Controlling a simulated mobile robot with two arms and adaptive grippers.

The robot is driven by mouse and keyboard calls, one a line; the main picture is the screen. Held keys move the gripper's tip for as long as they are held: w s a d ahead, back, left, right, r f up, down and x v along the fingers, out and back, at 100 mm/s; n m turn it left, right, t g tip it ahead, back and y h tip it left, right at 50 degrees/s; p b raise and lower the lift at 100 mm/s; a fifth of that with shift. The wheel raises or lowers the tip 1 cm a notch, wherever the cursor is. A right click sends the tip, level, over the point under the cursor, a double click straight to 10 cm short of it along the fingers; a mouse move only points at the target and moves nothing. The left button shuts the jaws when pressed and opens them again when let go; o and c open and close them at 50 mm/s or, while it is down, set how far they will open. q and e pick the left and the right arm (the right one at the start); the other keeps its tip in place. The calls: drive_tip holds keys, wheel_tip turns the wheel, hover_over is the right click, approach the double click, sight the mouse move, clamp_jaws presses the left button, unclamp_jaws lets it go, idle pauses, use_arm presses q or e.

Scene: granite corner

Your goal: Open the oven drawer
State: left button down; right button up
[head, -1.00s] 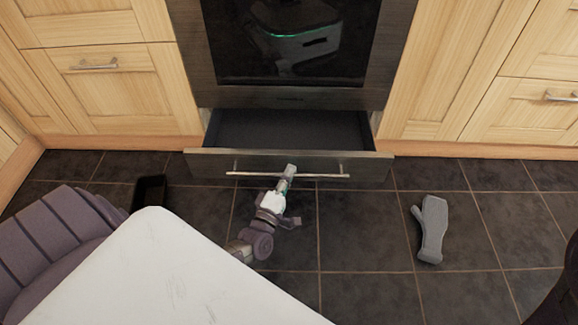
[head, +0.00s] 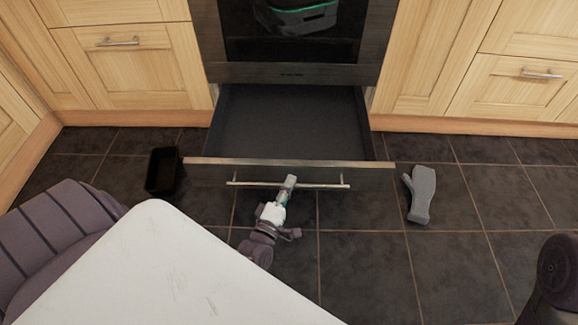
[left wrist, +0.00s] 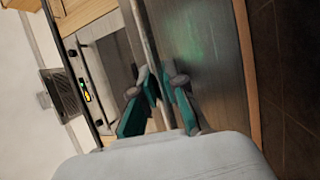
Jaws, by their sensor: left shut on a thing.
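The oven drawer (head: 290,128) under the oven is pulled well out, and its dark inside looks empty in the head view. Its bar handle (head: 325,186) runs along the drawer front. My left gripper (head: 290,182) is at the middle of the bar, shut on it. In the left wrist view, the teal fingers of my left gripper (left wrist: 160,98) are on either side of the bar handle (left wrist: 146,40), beside the drawer front (left wrist: 205,50). The fingertips are partly hidden by the gripper's own parts. My right gripper does not show.
A black open box (head: 162,172) stands on the floor left of the drawer. A grey mitt-shaped thing (head: 421,194) lies on the tiles to the right. Wooden cabinets flank the oven (head: 293,40). The tiled floor (head: 370,255) in front is largely clear.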

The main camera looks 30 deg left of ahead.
use_arm(q)
drive_tip(key=c, duration=1.2)
unclamp_jaws()
